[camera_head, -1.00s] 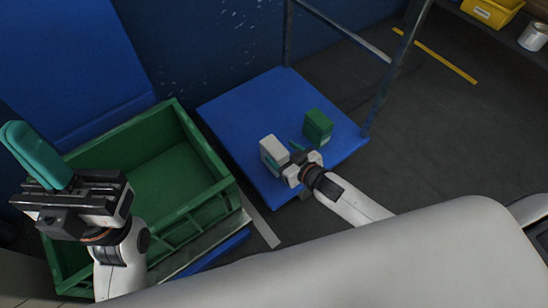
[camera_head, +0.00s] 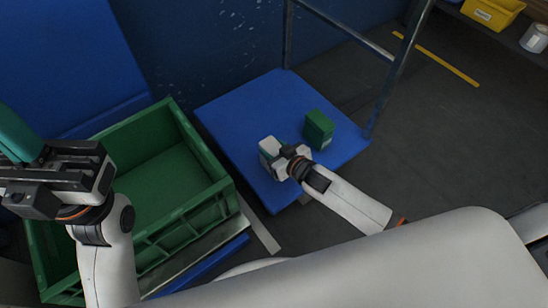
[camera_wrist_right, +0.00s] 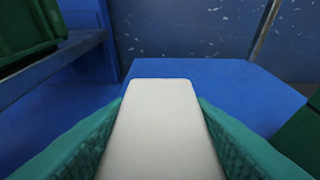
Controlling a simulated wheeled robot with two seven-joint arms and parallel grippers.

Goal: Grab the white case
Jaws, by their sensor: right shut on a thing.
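The white case (camera_head: 266,146) stands near the front left part of the blue platform (camera_head: 250,108). My right gripper (camera_head: 274,154) is shut on it, and its wrist hides part of the case. In the right wrist view the white case (camera_wrist_right: 160,135) fills the middle, with a teal finger against each side. My left gripper (camera_head: 14,138) is at the left edge of the head view, beside the green crate and far from the case. Its teal fingers are partly cut off, so their opening cannot be told.
A green box (camera_head: 319,130) stands on the platform just right of the case. An empty green crate (camera_head: 205,148) is to the left. A metal post (camera_head: 390,85) rises at the platform's right corner. A blue wall (camera_head: 205,45) is behind.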

